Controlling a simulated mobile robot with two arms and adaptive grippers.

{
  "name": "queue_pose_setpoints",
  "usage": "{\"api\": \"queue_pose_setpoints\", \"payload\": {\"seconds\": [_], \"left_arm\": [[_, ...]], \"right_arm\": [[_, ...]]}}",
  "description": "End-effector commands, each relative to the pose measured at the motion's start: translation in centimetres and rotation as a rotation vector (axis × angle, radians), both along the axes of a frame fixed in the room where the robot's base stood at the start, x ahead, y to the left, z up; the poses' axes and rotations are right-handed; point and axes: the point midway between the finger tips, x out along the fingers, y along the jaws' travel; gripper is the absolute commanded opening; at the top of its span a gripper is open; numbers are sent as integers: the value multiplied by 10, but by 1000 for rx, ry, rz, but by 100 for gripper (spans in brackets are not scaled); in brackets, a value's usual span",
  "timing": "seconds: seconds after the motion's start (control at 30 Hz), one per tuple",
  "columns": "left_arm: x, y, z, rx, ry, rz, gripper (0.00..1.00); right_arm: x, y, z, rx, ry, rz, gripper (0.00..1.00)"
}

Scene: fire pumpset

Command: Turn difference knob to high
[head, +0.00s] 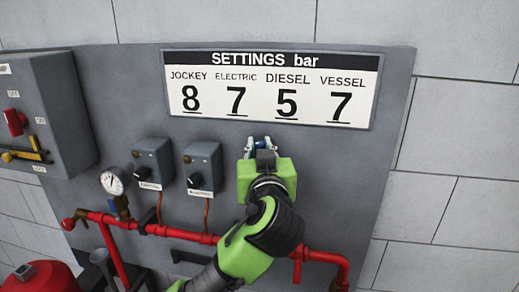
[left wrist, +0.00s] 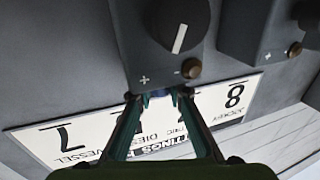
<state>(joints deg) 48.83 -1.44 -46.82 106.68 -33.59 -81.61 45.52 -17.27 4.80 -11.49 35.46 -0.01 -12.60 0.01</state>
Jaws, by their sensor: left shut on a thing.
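My left gripper (head: 262,142) is at the panel just below the settings sign. It also shows in the left wrist view (left wrist: 158,96), with its fingertips closed on a small blue thing (left wrist: 158,94) at the edge of a grey control box (left wrist: 140,60). The fingers hide most of the blue thing, so I cannot tell whether it is the difference knob. The box carries a large black knob (left wrist: 178,20) with a white pointer line, plus and minus marks, and a small brass knob (left wrist: 191,68). In the head view my gripper and arm hide this box. My right gripper is out of view.
Two similar grey boxes (head: 152,155) (head: 201,158) with knobs stand left of my gripper. A pressure gauge (head: 112,183) and red pipes (head: 190,236) run below. The settings sign (head: 270,60) hangs above. A switch cabinet (head: 40,100) is at far left.

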Motion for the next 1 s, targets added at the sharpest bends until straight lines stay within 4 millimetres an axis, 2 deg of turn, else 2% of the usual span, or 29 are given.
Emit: {"api": "queue_pose_setpoints", "payload": {"seconds": [0.17,0.5,0.73,1.0], "left_arm": [[1,4,0,-3,-2,-144,0],[2,5,4,3,-3,-450,0],[2,5,4,4,-5,-616,0],[3,5,2,4,-6,-765,0]], "right_arm": [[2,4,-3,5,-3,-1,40],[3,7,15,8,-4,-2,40],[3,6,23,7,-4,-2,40],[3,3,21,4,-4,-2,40]]}}
